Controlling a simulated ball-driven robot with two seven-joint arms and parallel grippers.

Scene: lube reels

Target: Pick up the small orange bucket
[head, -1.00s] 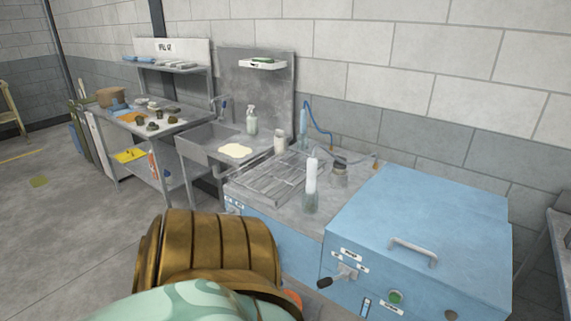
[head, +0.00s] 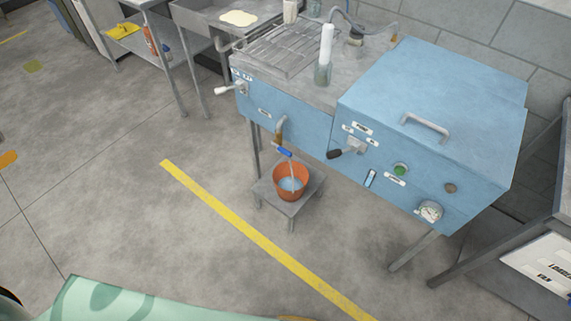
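The small orange bucket (head: 289,186) stands upright on a low grey stool (head: 298,207) beneath the blue parts washer (head: 285,112). A tap with a blue handle (head: 284,151) hangs just above it. A thin pale stream or tube runs from the tap down into the bucket, and pale liquid shows inside. Neither of my grippers shows in the head view.
A lever (head: 346,150) and a gauge (head: 429,211) stick out from the blue cabinet front. Cabinet legs stand beside the stool. A yellow floor line (head: 250,230) crosses open concrete in front. A grey bench (head: 530,215) stands at the right edge.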

